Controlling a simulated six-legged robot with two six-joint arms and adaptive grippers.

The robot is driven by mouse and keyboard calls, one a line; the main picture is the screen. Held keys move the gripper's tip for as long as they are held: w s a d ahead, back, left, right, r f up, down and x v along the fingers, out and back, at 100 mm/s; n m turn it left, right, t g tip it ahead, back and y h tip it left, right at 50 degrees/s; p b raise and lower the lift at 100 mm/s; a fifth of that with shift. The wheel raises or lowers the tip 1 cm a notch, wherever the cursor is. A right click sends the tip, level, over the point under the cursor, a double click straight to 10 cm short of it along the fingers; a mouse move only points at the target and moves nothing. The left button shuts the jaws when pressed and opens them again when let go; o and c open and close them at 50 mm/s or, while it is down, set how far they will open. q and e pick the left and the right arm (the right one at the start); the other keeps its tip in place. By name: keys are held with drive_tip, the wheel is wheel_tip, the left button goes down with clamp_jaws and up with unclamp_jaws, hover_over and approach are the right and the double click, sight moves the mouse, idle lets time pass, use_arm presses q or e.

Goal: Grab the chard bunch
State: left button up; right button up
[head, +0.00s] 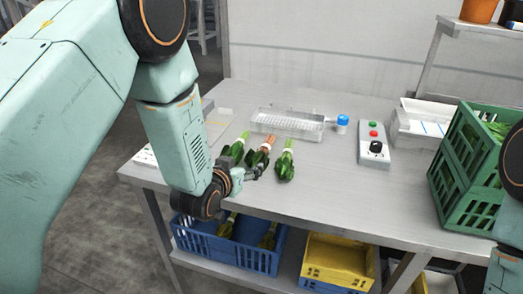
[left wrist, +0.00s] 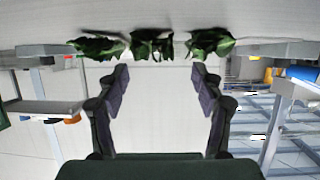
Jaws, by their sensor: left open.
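Three leafy bunches lie side by side on the grey worktable in the head view. The middle one (head: 266,146) has orange-red stems and looks like the chard bunch. A green bunch (head: 236,149) lies to its left and another green bunch (head: 285,163) to its right. My left gripper (head: 257,168) is open and empty at the near, leafy end of the middle bunch, partly covering it. In the left wrist view, the middle bunch (left wrist: 152,44) is ahead of and between the open fingers (left wrist: 159,78), apart from them. My right gripper is out of view.
A clear tray (head: 288,123) stands behind the bunches, with a blue-topped item (head: 342,121) beside it. A button box (head: 375,146) and a green crate (head: 455,170) stand to the right. Blue (head: 235,252) and yellow (head: 338,255) crates sit below. The table's front middle is clear.

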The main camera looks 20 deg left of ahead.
sight(253, 163)
use_arm(q)
drive_tip(key=x, duration=0.2)
drive_tip(key=d+x, duration=0.1)
drive_tip(key=x, duration=0.2)
drive_tip(key=shift+d+f, duration=0.1)
drive_tip(key=shift+f, duration=0.1)
drive_tip(key=shift+a+b, duration=0.3)
drive_tip(key=shift+a, duration=0.05)
drive_tip(key=shift+w+d, duration=0.1)
drive_tip(key=shift+d, duration=0.2)
drive_tip(key=shift+w+d, duration=0.1)
drive_tip(key=shift+d, duration=0.05)
drive_tip(key=shift+c, duration=1.3)
drive_tip(key=shift+a, duration=0.35)
drive_tip(key=c, duration=0.4)
drive_tip(key=shift+d, duration=0.2)
drive_tip(key=shift+c, duration=1.4)
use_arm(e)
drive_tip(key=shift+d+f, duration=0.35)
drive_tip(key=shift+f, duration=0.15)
